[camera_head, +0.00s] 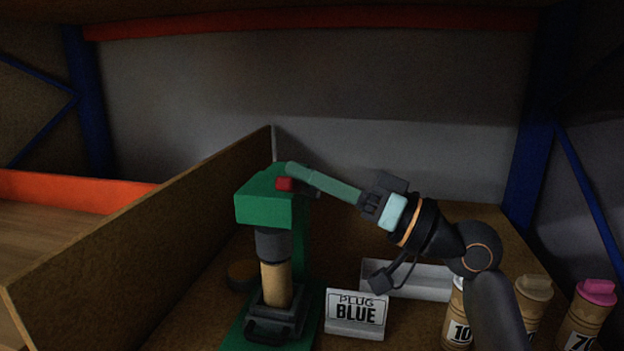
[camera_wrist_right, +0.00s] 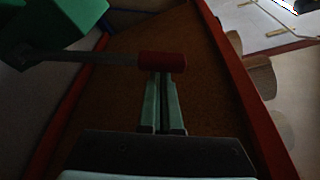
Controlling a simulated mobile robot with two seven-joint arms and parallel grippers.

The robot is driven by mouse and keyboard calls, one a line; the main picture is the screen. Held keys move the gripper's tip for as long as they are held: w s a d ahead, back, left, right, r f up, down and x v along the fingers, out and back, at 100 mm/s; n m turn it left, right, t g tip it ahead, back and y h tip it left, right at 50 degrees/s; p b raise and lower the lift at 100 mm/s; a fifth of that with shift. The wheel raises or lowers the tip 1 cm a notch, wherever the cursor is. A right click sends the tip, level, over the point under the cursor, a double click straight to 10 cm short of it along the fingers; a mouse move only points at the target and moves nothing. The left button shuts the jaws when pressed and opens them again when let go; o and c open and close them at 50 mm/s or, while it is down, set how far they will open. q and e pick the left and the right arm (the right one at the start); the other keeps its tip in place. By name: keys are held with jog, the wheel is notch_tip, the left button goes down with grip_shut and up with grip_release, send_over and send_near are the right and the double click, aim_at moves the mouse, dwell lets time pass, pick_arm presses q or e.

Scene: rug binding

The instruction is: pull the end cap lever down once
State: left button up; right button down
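A green press (camera_head: 265,208) stands on the shelf board, left of centre. A tan tube (camera_head: 276,283) stands upright in its dark base holder, under a dark round head (camera_head: 271,245). The lever has a red grip (camera_head: 286,184) near the press top; in the right wrist view the red grip (camera_wrist_right: 162,62) ends a dark bar (camera_wrist_right: 85,57) running from the green body. My right gripper (camera_head: 291,168) has its pale green fingers close together, tips at the red grip. They do not straddle it; whether they touch it is unclear. My left gripper is out of view.
A sign reading "PLUG BLUE" (camera_head: 356,313) stands right of the press, before a pale tray (camera_head: 425,282). Capped tubes, one with a pink cap (camera_head: 598,291), stand at the right. A tall brown board (camera_head: 150,235) walls the left side. A round brown piece (camera_head: 242,275) lies beside the press.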

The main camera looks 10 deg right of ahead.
jog(key=shift+s+a+f+b, duration=0.1)
jog(key=shift+s+f+b, duration=0.1)
jog(key=shift+f, duration=0.2)
jog(key=shift+s+a+f+b, duration=0.1)
jog(key=shift+s+f, duration=0.05)
jog(key=shift+f, duration=0.25)
jog(key=shift+r, duration=0.1)
